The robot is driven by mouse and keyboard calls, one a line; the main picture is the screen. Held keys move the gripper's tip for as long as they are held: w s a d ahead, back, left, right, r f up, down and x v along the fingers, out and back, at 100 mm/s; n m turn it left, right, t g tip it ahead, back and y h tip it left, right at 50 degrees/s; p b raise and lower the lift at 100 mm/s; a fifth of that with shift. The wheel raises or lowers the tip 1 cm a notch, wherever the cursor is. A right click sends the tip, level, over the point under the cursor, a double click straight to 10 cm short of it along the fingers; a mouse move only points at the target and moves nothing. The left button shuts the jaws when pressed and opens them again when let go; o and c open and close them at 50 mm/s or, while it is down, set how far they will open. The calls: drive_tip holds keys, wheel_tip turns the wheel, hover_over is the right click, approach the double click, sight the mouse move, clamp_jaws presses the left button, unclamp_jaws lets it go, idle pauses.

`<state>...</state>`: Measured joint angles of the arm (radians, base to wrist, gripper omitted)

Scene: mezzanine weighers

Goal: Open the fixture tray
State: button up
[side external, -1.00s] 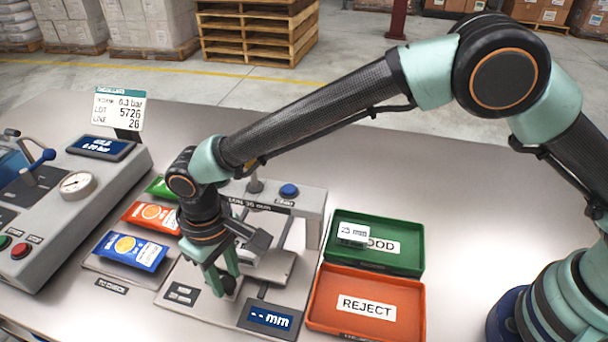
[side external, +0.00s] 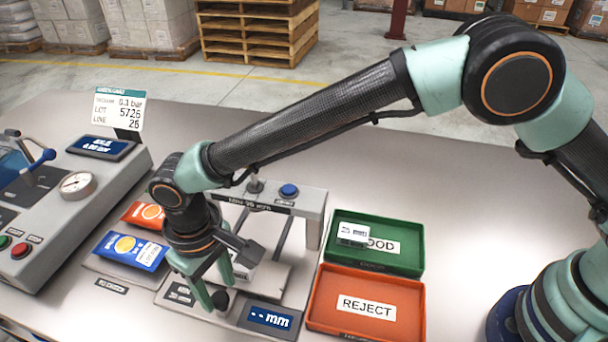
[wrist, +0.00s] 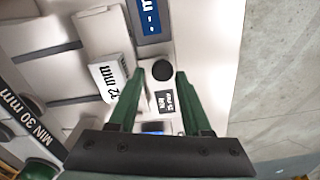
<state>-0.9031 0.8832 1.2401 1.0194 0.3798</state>
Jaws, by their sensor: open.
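The fixture tray (side external: 270,284) is a grey plate on two dark rails, in front of the gauge frame (side external: 315,205) marked "MIN 30 mm". A pale block marked "32 mm" (wrist: 107,78) sits on the tray, partly hidden by my gripper in the side view. The tray's round black knob (wrist: 162,70) is at its front; it also shows in the side view (side external: 221,299). My gripper (side external: 216,295) is low at the knob, pointing down. Its green fingers are open, one on each side of the knob (wrist: 161,76); contact cannot be told.
A fixture display (side external: 268,318) reading "- - mm" lies right of the knob. The orange REJECT bin (side external: 340,325) and green GOOD bin (side external: 345,225) stand to the right. Blue (side external: 130,248) and orange (side external: 143,214) packets lie left. A gauge console (side external: 60,225) stands far left.

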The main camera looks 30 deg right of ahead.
wheel_tip(320, 180, up, 11)
idle(0.4)
drive_tip(key=shift+r, duration=0.1)
drive_tip(key=w+d+r+m+t, duration=0.1)
drive_tip(key=w+d+r, duration=0.15)
drive_tip(key=d, duration=0.45)
drive_tip(key=w+d+r+m+y, duration=0.1)
drive_tip(key=d+r, duration=0.3)
drive_tip(key=d, duration=0.3)
drive_tip(key=w+d+r+m+t, duration=0.1)
drive_tip(key=w+d+r, duration=0.15)
drive_tip(key=d, duration=0.35)
drive_tip(key=s+d+m+t, duration=0.1)
drive_tip(key=s+d, duration=0.2)
drive_tip(key=d, duration=0.4)
drive_tip(key=s+d+m+t, duration=0.1)
drive_tip(key=s+d, duration=0.2)
drive_tip(key=d, duration=0.4)
drive_tip(key=s+d+f+m+t+h, duration=0.1)
drive_tip(key=s+d, duration=0.3)
drive_tip(key=d, duration=0.3)
drive_tip(key=shift+t, duration=0.3)
